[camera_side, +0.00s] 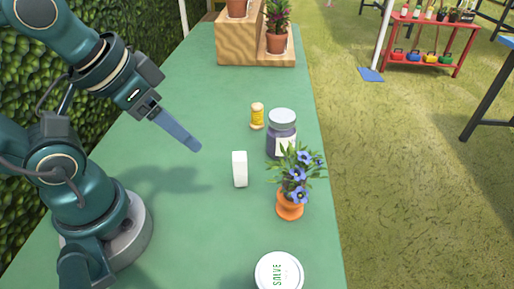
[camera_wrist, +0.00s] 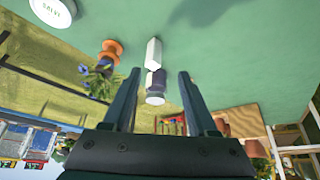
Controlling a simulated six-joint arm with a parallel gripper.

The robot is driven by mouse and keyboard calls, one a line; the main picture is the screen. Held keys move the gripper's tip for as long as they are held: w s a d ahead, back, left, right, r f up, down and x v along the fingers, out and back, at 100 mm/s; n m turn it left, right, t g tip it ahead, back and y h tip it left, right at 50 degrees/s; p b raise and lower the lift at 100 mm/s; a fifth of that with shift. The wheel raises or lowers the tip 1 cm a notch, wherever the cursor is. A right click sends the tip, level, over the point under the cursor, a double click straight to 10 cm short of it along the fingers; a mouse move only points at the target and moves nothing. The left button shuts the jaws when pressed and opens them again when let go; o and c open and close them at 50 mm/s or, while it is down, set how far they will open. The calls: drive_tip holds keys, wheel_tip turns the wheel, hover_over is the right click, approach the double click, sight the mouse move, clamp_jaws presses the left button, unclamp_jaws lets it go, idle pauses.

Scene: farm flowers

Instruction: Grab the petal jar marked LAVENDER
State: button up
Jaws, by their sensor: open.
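My gripper (camera_side: 195,146) is open and empty, above the table to the left of the jar in the side view. In the wrist view my gripper (camera_wrist: 158,75) has its fingers spread apart.
A white block (camera_side: 240,169) stands between my gripper and the jar. A small yellow-labelled bottle (camera_side: 257,116) is behind the block. A potted blue flower (camera_side: 290,205) partly overlaps the jar. A white-lidded SALVE tin (camera_side: 279,272) is at the front. The table's left part is clear.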

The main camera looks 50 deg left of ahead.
drive_tip(key=o, duration=0.7)
drive_tip(key=shift+c, duration=0.2)
drive_tip(key=n+g, duration=0.2)
drive_tip(key=g, duration=0.2)
hover_over(282, 115)
drive_tip(key=s, duration=0.4)
wheel_tip(282, 115, down, 3)
drive_tip(key=shift+n+g, duration=0.3)
drive_tip(key=shift+g, duration=0.4)
drive_tip(key=w+f, duration=0.1)
drive_tip(key=f, duration=0.1)
drive_tip(key=w+f, duration=0.1)
drive_tip(key=f, duration=0.1)
drive_tip(key=w+f, duration=0.1)
drive_tip(key=f, duration=0.1)
drive_tip(key=shift+w+f, duration=0.25)
drive_tip(key=shift+w, duration=0.15)
drive_tip(key=shift+w+f, duration=0.1)
drive_tip(key=shift+f, duration=2.85)
